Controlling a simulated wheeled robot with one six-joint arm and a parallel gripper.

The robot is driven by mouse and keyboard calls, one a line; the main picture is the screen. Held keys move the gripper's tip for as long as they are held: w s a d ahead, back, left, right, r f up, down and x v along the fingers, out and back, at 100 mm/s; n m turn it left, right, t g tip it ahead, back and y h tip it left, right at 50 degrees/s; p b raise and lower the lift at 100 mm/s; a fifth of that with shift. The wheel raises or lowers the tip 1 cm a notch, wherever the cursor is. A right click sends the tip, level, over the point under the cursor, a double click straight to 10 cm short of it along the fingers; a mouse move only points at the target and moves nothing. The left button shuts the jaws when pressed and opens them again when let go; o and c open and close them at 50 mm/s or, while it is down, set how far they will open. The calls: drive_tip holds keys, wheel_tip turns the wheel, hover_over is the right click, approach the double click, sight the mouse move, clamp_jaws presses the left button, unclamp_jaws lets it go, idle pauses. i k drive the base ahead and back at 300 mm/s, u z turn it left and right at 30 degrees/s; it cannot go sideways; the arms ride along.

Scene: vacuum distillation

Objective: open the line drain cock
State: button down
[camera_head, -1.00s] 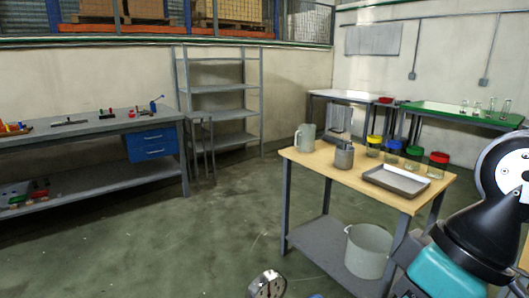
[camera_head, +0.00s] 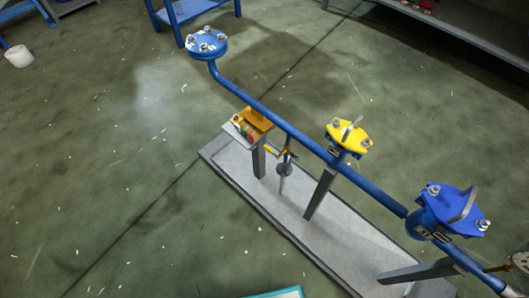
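A blue pipe line (camera_head: 262,112) runs from a blue blanked flange (camera_head: 207,43) at upper left down to the lower right. A small branch with a yellow lever (camera_head: 283,152) hangs below the pipe between two supports; it looks like the drain cock, and a round grey piece (camera_head: 284,170) sits beneath it. The lever is small, so I cannot tell its exact setting. My gripper is not in this view.
Grey posts hold the pipe over a long grey tray (camera_head: 238,172). A yellow flanged fitting (camera_head: 347,137) and a larger blue one (camera_head: 448,212) stand along the pipe. An orange bracket (camera_head: 250,118) is near the left post.

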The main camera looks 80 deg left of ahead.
sight(270, 151)
drive_tip(key=z, duration=0.05)
drive_tip(key=k, duration=0.9)
drive_tip(key=u, duration=0.8)
drive_tip(key=i, duration=0.95)
drive_tip(key=u, duration=1.35)
drive_tip(key=i, duration=0.2)
drive_tip(key=z, duration=1.65)
drive_tip(key=k, duration=0.75)
drive_tip(key=u, duration=1.3)
